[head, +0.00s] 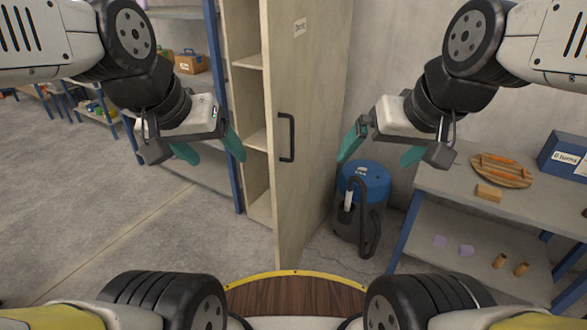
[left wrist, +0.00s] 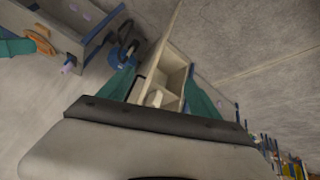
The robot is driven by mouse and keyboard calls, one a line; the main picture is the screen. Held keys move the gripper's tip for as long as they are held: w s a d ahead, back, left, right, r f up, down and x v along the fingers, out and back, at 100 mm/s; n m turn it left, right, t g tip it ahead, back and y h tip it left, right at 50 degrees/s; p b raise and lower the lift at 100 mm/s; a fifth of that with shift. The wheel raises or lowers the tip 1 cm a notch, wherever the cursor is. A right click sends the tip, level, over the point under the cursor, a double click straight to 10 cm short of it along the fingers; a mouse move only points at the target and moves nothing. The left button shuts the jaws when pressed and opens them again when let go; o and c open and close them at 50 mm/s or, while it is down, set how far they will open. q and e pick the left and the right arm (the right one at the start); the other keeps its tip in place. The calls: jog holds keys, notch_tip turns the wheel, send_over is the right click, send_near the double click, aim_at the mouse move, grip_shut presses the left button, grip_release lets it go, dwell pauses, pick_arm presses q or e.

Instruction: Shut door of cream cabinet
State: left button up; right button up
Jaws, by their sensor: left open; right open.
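The cream cabinet (head: 249,100) stands ahead in the head view, with its shelves showing. Its door (head: 308,100) is swung open toward me and carries a dark handle (head: 286,137). My left gripper (head: 212,149) is open and empty, in front of the cabinet opening and left of the door. My right gripper (head: 380,150) is open and empty, right of the door and apart from it. In the left wrist view, the cabinet's shelves (left wrist: 172,80) show between the teal fingers of my left gripper (left wrist: 155,92).
A blue and black vacuum cleaner (head: 362,200) stands on the floor right of the door. A grey table (head: 470,195) with a wooden rack and a blue box is at the right. Blue-framed shelving (head: 212,60) is left of the cabinet.

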pick_arm(q)
jog(key=w+f, duration=0.1)
jog(key=w, duration=0.1)
jog(key=w+d+f+g+y, duration=0.1)
jog(key=w+f, duration=0.1)
jog(key=w, duration=0.1)
jog(key=w+f+g+y, duration=0.1)
jog(key=w, duration=0.2)
jog(key=shift+d+f, duration=0.15)
jog(key=shift+d, duration=0.1)
jog(key=c, duration=1.4)
jog(key=shift+y, duration=0.9)
jog(key=w+d+f, duration=0.2)
jog(key=w, duration=0.1)
jog(key=w+f, duration=0.1)
jog(key=w, duration=0.1)
jog(key=shift+d+f, duration=0.15)
jog(key=shift+d, duration=0.25)
grip_shut()
jog(key=w+d+f+m+t+y, duration=0.1)
jog(key=w+d+f, duration=0.4)
jog(key=d+f, duration=0.2)
jog(key=w+d+f+t+y, duration=0.1)
jog(key=w+d+f, duration=0.4)
jog(key=d+f, duration=0.25)
send_near(282, 186)
jog(key=shift+x, duration=2.15)
